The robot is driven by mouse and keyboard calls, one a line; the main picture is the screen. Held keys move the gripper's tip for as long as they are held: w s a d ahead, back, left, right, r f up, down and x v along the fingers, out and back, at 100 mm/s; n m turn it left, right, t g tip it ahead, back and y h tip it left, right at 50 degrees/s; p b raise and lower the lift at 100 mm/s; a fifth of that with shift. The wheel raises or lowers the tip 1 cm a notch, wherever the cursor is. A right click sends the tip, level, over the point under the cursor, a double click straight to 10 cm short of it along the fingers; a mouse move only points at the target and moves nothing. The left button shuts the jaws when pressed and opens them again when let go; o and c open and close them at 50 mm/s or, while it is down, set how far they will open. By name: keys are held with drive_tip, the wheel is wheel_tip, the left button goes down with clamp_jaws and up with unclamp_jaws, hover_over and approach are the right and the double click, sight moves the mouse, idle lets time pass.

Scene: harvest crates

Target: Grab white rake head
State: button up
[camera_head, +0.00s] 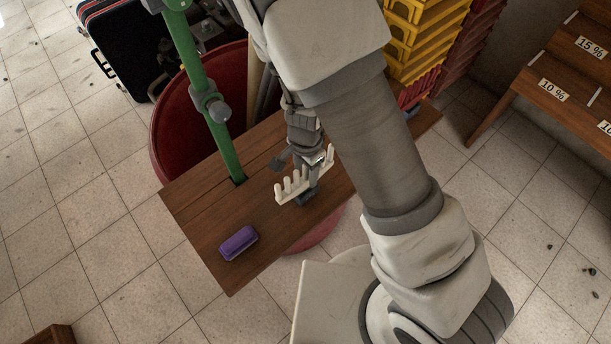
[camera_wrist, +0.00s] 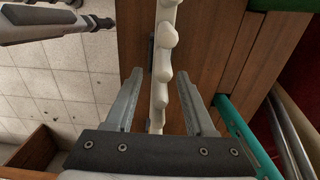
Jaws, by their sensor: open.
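The white rake head (camera_head: 290,190), a bar with several upright rounded teeth, is at the wooden table top (camera_head: 205,220) in the head view. My gripper (camera_head: 303,181) points down over it, and my wrist hides part of it. In the wrist view the white rake head (camera_wrist: 163,62) runs lengthwise between the two fingers of my open gripper (camera_wrist: 160,76). One finger is on each side, with gaps showing. I cannot tell whether the rake head touches the table top.
A purple box-shaped object (camera_head: 239,243) lies near the table's front edge. A green pole (camera_head: 207,95) stands at the table's left part. A red barrel (camera_head: 172,140) is behind it. Yellow crates (camera_head: 415,40) are stacked at the back.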

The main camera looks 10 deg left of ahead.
drive_tip(key=shift+f, duration=0.25)
idle(0.4)
clamp_jaws()
idle(0.4)
